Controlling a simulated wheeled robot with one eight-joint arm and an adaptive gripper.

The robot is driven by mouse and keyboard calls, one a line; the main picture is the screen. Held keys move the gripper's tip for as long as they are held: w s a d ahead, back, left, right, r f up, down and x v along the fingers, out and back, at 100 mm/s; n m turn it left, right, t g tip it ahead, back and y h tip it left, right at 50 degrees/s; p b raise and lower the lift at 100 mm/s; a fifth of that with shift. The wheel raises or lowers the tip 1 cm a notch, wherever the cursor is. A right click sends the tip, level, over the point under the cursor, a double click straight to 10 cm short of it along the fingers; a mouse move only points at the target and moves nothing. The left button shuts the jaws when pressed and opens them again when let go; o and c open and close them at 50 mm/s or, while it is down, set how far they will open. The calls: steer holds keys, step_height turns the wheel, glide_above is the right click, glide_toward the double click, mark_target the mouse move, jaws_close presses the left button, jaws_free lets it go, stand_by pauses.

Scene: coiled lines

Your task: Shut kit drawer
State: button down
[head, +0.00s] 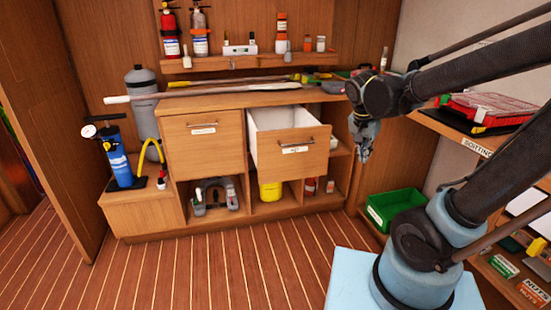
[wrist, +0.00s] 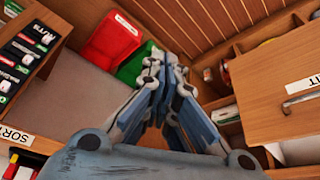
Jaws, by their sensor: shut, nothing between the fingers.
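The kit drawer (head: 265,152) is pulled out of the wooden cabinet, and its white inside shows from above. Its front has a dark bar handle and a small label. In the wrist view a wooden drawer front (wrist: 262,108) with a label ending in "IT" and a metal handle lies to the right. My gripper (head: 363,157) is shut and empty. It hangs to the right of the open drawer, apart from its front, with the fingers pointing down. In the wrist view the closed fingers (wrist: 163,62) fill the middle.
A closed drawer (head: 204,145) is left of the open one. Poles (head: 230,87) lie along the cabinet top. The floor before the cabinet is clear.

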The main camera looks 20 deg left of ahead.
steer(key=s+a+f+m+t, duration=0.1)
steer(key=a+m+t, duration=0.15)
steer(key=a, duration=1.35)
steer(key=s+a+f+m+t, duration=0.1)
steer(key=s+a+m, duration=0.15)
steer(key=a, duration=1.35)
glide_toward(277, 161)
steer(key=s+d+f, duration=0.1)
steer(key=d+f, duration=0.2)
steer(key=f, duration=0.1)
steer(key=w, duration=0.2)
steer(key=shift+w+a+y, duration=0.35)
steer(key=shift+a+y, duration=0.05)
steer(key=shift+w+a, duration=0.45)
steer(key=shift+w, duration=0.15)
steer(key=w+a, duration=0.8)
steer(key=w, duration=0.5)
steer(key=w+a, duration=0.8)
steer(key=w, duration=0.5)
steer(key=shift+w, duration=0.15)
